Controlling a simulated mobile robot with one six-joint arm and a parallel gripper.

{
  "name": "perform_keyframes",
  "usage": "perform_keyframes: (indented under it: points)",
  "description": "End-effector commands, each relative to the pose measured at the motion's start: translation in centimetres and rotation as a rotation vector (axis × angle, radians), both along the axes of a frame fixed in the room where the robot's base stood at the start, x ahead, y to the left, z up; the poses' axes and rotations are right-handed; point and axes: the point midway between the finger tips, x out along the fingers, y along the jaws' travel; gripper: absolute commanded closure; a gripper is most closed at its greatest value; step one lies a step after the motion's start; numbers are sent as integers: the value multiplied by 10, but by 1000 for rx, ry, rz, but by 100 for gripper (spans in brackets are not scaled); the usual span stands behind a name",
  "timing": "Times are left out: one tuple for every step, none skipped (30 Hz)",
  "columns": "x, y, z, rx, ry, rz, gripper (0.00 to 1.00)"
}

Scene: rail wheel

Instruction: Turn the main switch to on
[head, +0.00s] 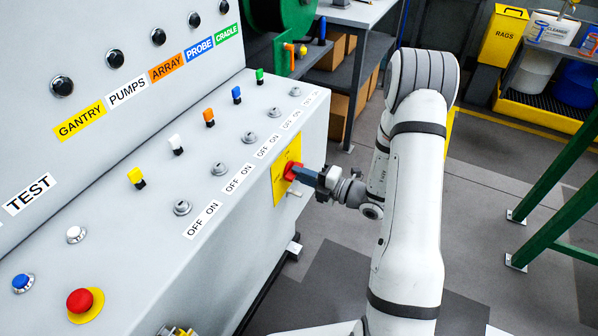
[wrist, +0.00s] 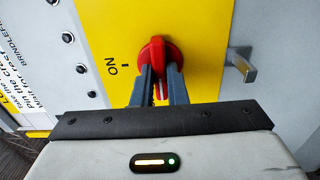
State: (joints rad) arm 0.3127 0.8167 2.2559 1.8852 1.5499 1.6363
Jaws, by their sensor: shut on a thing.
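The main switch is a red rotary knob (wrist: 158,52) on a yellow plate (wrist: 205,35) in the wrist view. Its grip bar runs up and down in that picture. The word ON and a small tick stand on the plate to the left of the knob; no other position label is visible. My gripper (wrist: 161,78) is shut on the knob, with one dark finger on each side of its bar. In the head view the red knob (head: 290,171) shows on the yellow plate (head: 281,186) at the end of the grey console, partly hidden by my gripper (head: 299,173).
The grey console (head: 235,235) carries coloured toggles, key switches and a red emergency button (head: 80,300). A metal latch (wrist: 241,65) sticks out right of the knob in the wrist view. A green frame (head: 555,225) stands at the right, with open floor between.

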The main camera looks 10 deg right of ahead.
Motion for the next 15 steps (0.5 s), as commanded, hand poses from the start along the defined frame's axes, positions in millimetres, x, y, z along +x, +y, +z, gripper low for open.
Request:
perform_keyframes:
  points:
    - [0,0,0,-1,1,0,100]
    - [0,0,0,-1,1,0,100]
    - [0,0,0,-1,1,0,100]
    - [0,0,0,-1,1,-1,100]
    - [0,0,0,0,1,-1,100]
    - [0,0,0,0,2,-1,100]
    - [0,0,0,3,5,-1,100]
    - [0,0,1,6,9,-1,100]
    - [0,0,1,12,18,-1,100]
    - [0,0,2,17,26,-1,100]
    - [0,0,2,23,35,-1,100]
    - [0,0,2,33,49,-1,100]
    - [0,0,2,40,58,-1,100]
    - [0,-1,2,47,68,-1,100]
    - [0,-1,2,55,80,-1,100]
